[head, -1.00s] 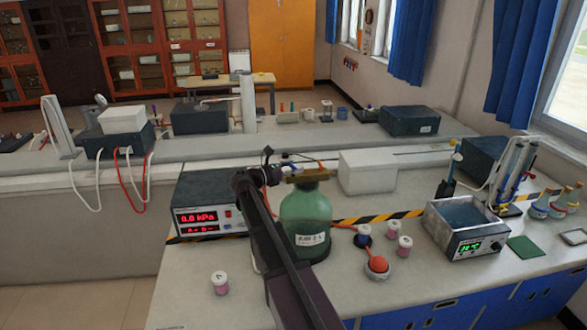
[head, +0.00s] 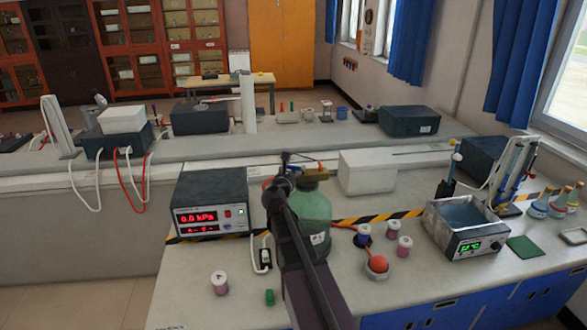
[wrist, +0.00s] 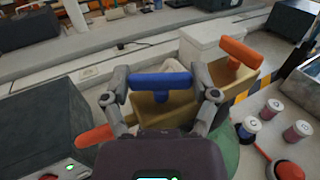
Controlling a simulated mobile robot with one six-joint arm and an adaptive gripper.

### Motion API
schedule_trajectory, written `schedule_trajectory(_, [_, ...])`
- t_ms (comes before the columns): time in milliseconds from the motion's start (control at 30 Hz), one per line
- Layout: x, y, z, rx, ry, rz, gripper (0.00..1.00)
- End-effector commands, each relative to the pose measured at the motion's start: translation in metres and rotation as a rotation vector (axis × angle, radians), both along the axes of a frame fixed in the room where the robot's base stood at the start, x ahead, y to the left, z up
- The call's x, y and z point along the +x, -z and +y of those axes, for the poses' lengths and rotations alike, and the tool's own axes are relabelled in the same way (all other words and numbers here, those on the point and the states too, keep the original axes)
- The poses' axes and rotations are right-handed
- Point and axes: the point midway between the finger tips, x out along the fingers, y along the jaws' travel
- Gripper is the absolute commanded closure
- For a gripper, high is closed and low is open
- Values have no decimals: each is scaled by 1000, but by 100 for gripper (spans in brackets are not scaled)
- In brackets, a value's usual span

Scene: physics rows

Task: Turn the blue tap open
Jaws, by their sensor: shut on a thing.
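The blue tap (wrist: 161,80) is a T-shaped handle on a brass block (wrist: 176,107), which also shows in the head view (head: 314,173) on top of a green bottle (head: 316,207). In the wrist view the blue bar lies roughly crosswise. My gripper (wrist: 160,92) is shut on the blue tap, one finger at each end of the bar. One orange tap (wrist: 239,51) stands to the right on the block and another orange tap (wrist: 95,137) is at lower left.
A pressure meter box (head: 211,203) reading 0.0 kPa stands left of the bottle. A water bath (head: 464,228) stands farther right. The front bench has some clear room.

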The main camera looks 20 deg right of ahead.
Motion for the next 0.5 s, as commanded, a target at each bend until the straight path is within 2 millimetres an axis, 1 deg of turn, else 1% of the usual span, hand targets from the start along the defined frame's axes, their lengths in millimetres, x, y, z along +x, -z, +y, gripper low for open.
schedule_trajectory(33, [-3,0,-1,0,-30,0,71])
schedule_trajectory(500, [-1,0,-2,0,-340,0,71])
